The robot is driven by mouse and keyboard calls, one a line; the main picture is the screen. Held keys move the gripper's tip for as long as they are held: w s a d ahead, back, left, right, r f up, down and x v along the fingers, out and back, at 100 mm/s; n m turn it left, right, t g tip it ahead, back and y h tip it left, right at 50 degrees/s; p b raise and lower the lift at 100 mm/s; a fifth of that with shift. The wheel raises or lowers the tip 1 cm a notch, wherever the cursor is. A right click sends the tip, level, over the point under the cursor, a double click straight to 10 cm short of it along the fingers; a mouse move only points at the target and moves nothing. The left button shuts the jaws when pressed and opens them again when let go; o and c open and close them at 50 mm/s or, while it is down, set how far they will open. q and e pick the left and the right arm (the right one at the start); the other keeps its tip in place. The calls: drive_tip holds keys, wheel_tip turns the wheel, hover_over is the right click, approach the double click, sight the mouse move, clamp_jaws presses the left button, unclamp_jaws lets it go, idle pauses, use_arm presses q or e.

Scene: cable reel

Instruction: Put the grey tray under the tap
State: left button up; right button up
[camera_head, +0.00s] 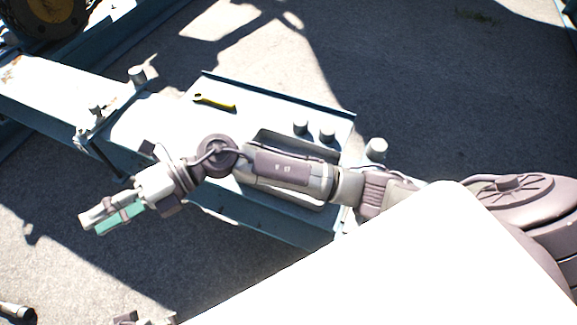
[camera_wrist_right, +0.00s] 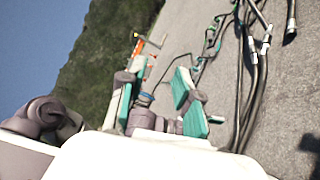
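A grey tray-like box (camera_head: 268,138) lies on the pale top of a blue-edged bench, largely hidden under my right arm. My right gripper (camera_head: 112,217) is out past the left side of the bench, apart from the box. In the right wrist view its teal-padded fingers (camera_wrist_right: 156,100) stand apart, with nothing clearly held. A small bluish fitting (camera_wrist_right: 146,98) shows between them; I cannot tell whether it is the tap. Grey parts at the bottom edge of the head view may be my left arm; its fingers cannot be made out.
A yellow-handled wrench (camera_head: 215,102) lies on the bench. Short grey cylinders (camera_head: 327,135) stand near its right end, and another (camera_head: 376,148) lies beyond it. A pale beam (camera_head: 50,90) joins at the left.

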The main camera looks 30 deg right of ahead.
wheel_tip(320, 180, down, 5)
drive_tip(key=d+n+g+h, duration=0.2)
drive_tip(key=n+h, duration=0.1)
drive_tip(key=h, duration=0.1)
drive_tip(key=n+h+p, duration=0.1)
drive_tip(key=h, duration=1.6)
approach(275, 196)
drive_tip(key=shift+s+d+f+t+b, duration=0.3)
drive_tip(key=shift+s+d+b, duration=0.2)
drive_tip(key=shift+s+d, duration=0.25)
drive_tip(key=shift+s+d+f, duration=0.15)
drive_tip(key=shift+f, duration=0.5)
drive_tip(key=b+x, duration=0.1)
drive_tip(key=x, duration=0.3)
drive_tip(key=shift+s+f, duration=0.2)
drive_tip(key=shift+f, duration=0.1)
use_arm(q)
drive_tip(key=shift+s+v, duration=0.2)
drive_tip(key=shift+v, duration=1.65)
use_arm(e)
clamp_jaws()
use_arm(q)
drive_tip(key=shift+a, duration=0.1)
